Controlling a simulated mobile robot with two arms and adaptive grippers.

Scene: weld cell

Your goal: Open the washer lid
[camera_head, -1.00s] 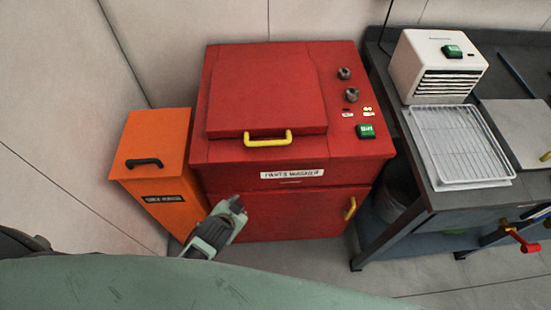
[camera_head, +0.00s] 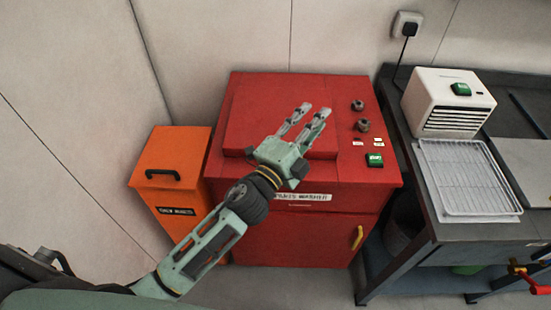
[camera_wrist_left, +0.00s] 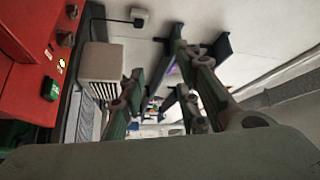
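The red washer (camera_head: 305,232) stands against the wall in the head view. Its lid (camera_head: 265,110) lies flat and shut on top. My left gripper (camera_head: 315,109) is over the lid, its two fingers apart, empty and pointing toward the back wall. The gripper and forearm cover the lid's front edge, and the yellow lid handle is hidden behind them. In the left wrist view the fingers (camera_wrist_left: 158,90) are also spread with nothing between them, and the washer's knob side (camera_wrist_left: 28,80) shows at the left. My right gripper is not in view.
An orange bin (camera_head: 168,190) stands left of the washer. At the right a dark bench (camera_head: 445,230) carries a white vented box (camera_head: 436,96) and a wire rack (camera_head: 462,170). Knobs (camera_head: 358,105) and a green switch (camera_head: 374,160) sit right of the lid.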

